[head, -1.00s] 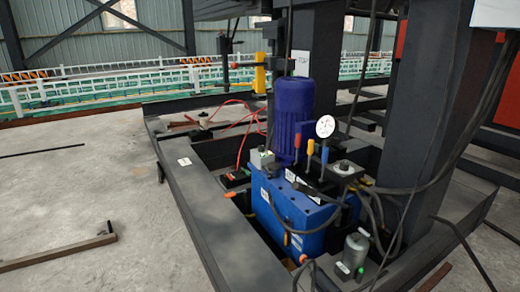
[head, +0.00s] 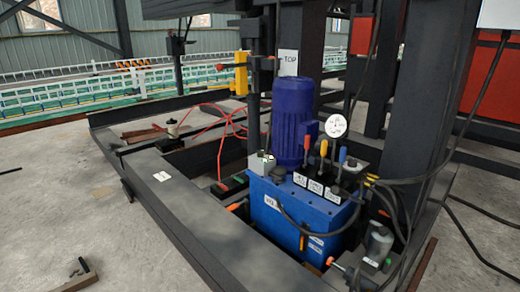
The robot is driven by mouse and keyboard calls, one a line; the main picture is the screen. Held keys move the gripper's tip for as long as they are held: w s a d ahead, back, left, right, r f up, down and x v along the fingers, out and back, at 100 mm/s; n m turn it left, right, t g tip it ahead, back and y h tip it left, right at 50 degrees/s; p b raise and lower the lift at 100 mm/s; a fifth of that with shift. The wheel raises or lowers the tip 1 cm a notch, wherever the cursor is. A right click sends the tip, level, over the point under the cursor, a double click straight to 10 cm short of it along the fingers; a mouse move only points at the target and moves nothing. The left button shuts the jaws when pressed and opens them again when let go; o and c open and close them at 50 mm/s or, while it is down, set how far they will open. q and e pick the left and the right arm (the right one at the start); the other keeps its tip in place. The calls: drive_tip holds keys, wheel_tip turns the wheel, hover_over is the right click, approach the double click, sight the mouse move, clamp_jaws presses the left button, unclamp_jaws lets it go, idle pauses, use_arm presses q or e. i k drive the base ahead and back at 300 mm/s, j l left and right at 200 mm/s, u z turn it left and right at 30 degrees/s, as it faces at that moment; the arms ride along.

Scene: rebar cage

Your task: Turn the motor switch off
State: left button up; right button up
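No part is clearly marked as the motor switch, so I cannot tell which one it is or how it is set. The blue motor (head: 293,122) stands upright on a blue hydraulic tank (head: 292,222). A small pale box (head: 262,163) sits on the tank's left corner beside the motor. Red, orange and blue-tipped levers (head: 322,160) stand in a row at the right, above white labels too small to read. A round white gauge (head: 336,125) is behind them. A yellow box (head: 242,73) hangs near a dark post behind the motor. Neither gripper is in view.
A dark steel beam frame (head: 165,190) surrounds the unit. A thick dark column (head: 420,110) rises to its right with hanging cables. A grey cylinder (head: 379,243) stands at the front right. Red hoses (head: 218,125) lie behind. Open concrete floor (head: 60,205) is at the left.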

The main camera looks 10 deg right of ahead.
sight(260, 154)
drive_tip(key=i+j+z, duration=0.1)
drive_tip(key=i+j, duration=0.15)
drive_tip(key=i+j+z, duration=0.1)
drive_tip(key=j, duration=0.3)
drive_tip(key=i+j+z, duration=0.1)
drive_tip(key=i+j, duration=0.2)
drive_tip(key=i+j+z, duration=0.1)
drive_tip(key=j, duration=0.3)
drive_tip(key=i+j+z, duration=0.25)
drive_tip(key=i+j, duration=0.2)
drive_tip(key=j, duration=0.3)
